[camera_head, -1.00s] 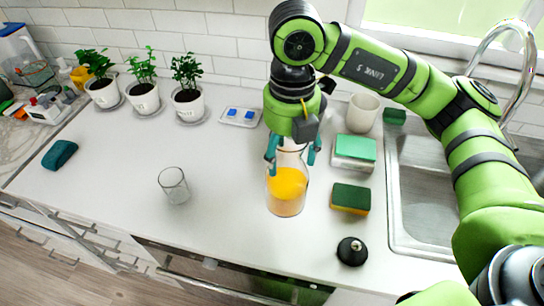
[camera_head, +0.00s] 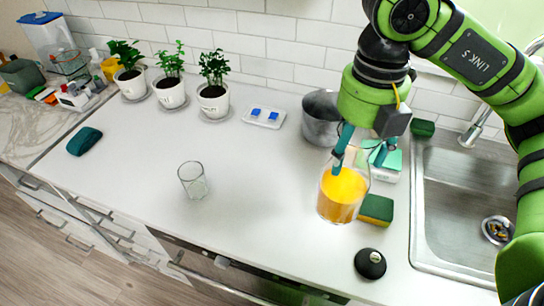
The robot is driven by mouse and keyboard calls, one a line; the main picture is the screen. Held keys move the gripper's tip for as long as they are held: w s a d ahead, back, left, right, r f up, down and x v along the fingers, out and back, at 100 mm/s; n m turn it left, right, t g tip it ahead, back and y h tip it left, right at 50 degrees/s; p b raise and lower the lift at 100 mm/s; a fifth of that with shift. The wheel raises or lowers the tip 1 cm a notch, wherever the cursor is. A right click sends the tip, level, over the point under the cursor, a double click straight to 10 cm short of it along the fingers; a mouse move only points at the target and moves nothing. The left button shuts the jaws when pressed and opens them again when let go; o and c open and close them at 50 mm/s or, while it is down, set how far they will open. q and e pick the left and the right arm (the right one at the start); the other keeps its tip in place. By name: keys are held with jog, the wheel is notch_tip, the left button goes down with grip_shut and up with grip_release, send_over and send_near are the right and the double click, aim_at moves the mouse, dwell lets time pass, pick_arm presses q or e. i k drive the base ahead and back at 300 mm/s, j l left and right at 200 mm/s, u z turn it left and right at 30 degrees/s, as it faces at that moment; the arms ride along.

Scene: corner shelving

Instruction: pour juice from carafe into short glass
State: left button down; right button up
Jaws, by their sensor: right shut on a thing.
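The carafe (camera_head: 342,196) of orange juice is in the head view, right of centre. My right gripper (camera_head: 358,152) is shut on its neck from above. The carafe looks slightly tilted and seems lifted off the counter, though its exact height is hard to judge. The juice fills its lower part. The short glass (camera_head: 193,181) is clear and stands upright on the counter, to the left of the carafe and well apart from it. My left gripper is not in view.
A metal pot (camera_head: 321,118) stands behind the carafe. A green and yellow sponge (camera_head: 376,209) and a black lid (camera_head: 370,263) lie beside it. Potted plants (camera_head: 213,98) line the back wall. The sink (camera_head: 455,200) is at the right. The counter between carafe and glass is clear.

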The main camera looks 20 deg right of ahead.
aim_at(192, 175)
jog(key=k, duration=1)
